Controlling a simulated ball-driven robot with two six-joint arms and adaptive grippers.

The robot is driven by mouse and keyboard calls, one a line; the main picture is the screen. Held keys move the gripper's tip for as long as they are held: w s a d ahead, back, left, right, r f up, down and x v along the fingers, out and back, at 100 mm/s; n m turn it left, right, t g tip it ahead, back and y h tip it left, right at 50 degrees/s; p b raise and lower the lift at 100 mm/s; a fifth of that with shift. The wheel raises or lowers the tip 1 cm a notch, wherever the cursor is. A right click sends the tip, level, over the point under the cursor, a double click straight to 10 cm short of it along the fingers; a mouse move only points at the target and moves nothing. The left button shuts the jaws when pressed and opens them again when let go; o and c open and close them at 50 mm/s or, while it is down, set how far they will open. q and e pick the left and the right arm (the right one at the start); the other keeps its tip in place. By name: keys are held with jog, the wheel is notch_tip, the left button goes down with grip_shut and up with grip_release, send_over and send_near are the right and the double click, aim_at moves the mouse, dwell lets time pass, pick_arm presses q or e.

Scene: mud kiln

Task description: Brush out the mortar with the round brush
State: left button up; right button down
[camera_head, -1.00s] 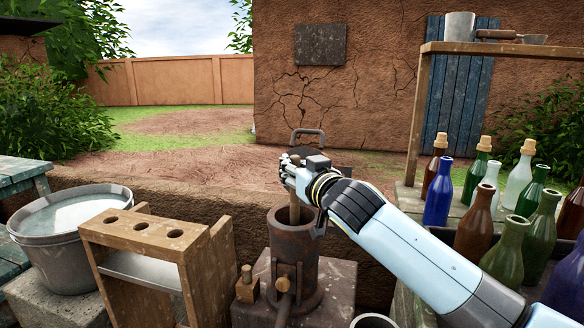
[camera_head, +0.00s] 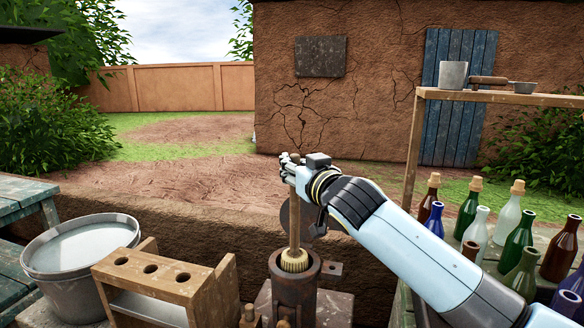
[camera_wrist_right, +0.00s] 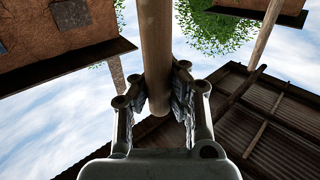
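The mortar (camera_head: 292,290) is a dark, rusty upright cylinder in the lower middle of the head view. The round brush has a wooden handle (camera_head: 294,222) and a pale bristle head (camera_head: 294,260) at the mortar's mouth, its lower part hidden by the rim. My right gripper (camera_head: 291,172) is shut on the upper handle, and the brush stands nearly upright. In the right wrist view the handle (camera_wrist_right: 155,60) runs between the two fingers (camera_wrist_right: 158,105). My left gripper is not in view.
A wooden rack (camera_head: 165,274) with round holes stands left of the mortar, and a grey bucket (camera_head: 80,262) of pale liquid stands beyond it. Several bottles (camera_head: 518,240) crowd the right side below a wooden shelf (camera_head: 505,97).

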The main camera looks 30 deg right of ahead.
notch_tip(320, 180, up, 7)
jog(key=p, duration=0.5)
jog(key=shift+r+p, duration=0.15)
jog(key=shift+p, duration=0.15)
